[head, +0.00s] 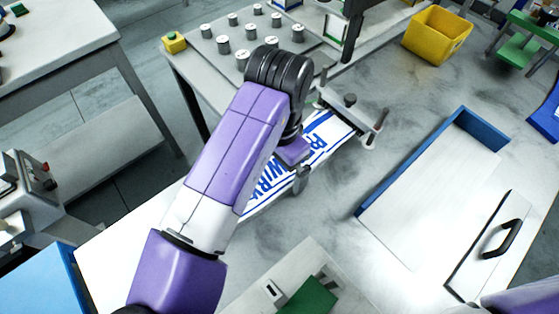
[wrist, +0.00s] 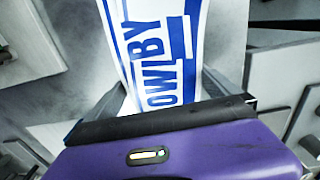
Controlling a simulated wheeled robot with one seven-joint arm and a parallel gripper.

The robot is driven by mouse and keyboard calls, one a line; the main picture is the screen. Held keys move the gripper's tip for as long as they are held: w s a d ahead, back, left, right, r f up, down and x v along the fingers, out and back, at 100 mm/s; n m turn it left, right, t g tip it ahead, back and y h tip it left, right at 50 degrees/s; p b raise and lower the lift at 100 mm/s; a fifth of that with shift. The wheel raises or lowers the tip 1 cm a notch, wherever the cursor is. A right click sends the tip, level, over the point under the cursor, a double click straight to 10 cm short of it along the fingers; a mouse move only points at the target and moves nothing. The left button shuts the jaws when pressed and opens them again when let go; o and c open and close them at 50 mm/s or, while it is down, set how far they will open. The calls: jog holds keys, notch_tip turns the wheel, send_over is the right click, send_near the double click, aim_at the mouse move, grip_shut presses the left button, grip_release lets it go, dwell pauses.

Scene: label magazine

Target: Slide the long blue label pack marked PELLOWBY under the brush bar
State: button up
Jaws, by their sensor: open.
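The long label pack (head: 324,135), white with blue lettering and stripes, lies on the grey worktop. The middle of it is hidden by my arm in the head view. In the wrist view the pack (wrist: 172,40) shows the letters OWLBY and runs away from me between my fingers. My gripper (head: 301,181) is open and low over the pack; its fingers also show in the wrist view (wrist: 160,92), one on each side. A grey bar with dark knobs (head: 352,114), apparently the brush bar, crosses the pack's far end. I cannot tell whether the pack's tip is under it.
A blue-edged tray with a white sheet (head: 425,185) and a panel with a black handle (head: 492,240) lie to the right. A yellow bin (head: 437,35) stands at the back. Several metal cylinders (head: 223,45) stand on the plate behind my arm. Bare worktop lies right of the pack.

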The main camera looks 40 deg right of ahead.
jog(key=c, duration=1.9)
jog(key=shift+d+p, duration=1.2)
jog(key=shift+d, duration=3.1)
jog(key=o, duration=1.9)
jog(key=shift+r, duration=3.95)
